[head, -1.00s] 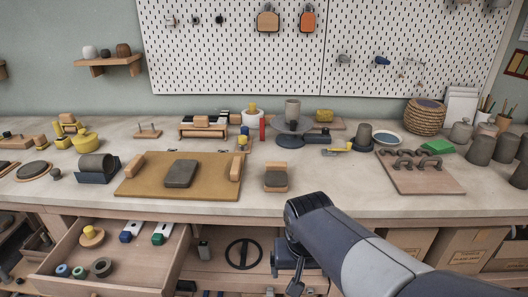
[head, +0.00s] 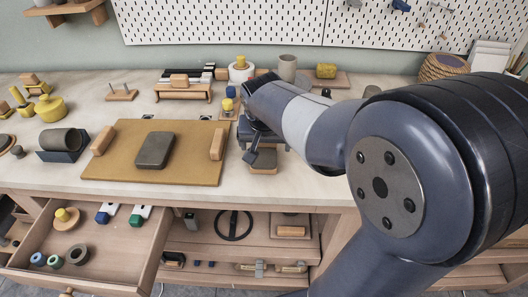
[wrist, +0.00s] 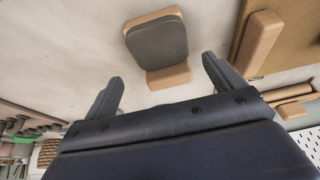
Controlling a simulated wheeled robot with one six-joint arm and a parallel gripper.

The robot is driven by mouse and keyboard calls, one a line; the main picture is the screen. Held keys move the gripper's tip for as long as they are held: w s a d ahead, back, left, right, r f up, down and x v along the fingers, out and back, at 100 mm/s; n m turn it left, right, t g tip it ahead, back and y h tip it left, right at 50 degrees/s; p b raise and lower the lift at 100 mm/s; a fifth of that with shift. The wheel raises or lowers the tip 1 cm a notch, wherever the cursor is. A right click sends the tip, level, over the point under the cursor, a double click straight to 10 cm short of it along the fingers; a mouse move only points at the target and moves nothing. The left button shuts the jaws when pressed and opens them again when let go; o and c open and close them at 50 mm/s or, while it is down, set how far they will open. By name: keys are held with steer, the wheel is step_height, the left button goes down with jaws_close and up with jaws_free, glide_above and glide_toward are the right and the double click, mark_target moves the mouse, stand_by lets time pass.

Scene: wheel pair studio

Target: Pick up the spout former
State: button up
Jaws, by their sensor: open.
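No thing is marked as the spout former, and I cannot tell for sure which it is. Closest to my gripper (head: 256,150) is a small wooden block with a dark grey rounded pad on it (head: 264,171). It lies on the bench near the front edge, partly hidden by my gripper in the head view. In the wrist view, the block (wrist: 160,47) lies beyond the open, empty fingers of my gripper (wrist: 163,75), roughly in line with the gap between them. The fingers look apart from it.
A tan board (head: 120,172) with wooden end bars and a grey slab (head: 155,150) lies left of the block. An open drawer (head: 130,255) juts out below, holding several small items. A yellow-topped piece (head: 229,106) stands behind. My arm hides the bench's right side.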

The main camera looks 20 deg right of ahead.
mark_target(264, 151)
steer(key=shift+x, duration=2.75)
steer(key=shift+w+a, duration=0.1)
steer(key=shift+a, duration=0.1)
steer(key=c, duration=1.5)
steer(key=shift+r, duration=0.1)
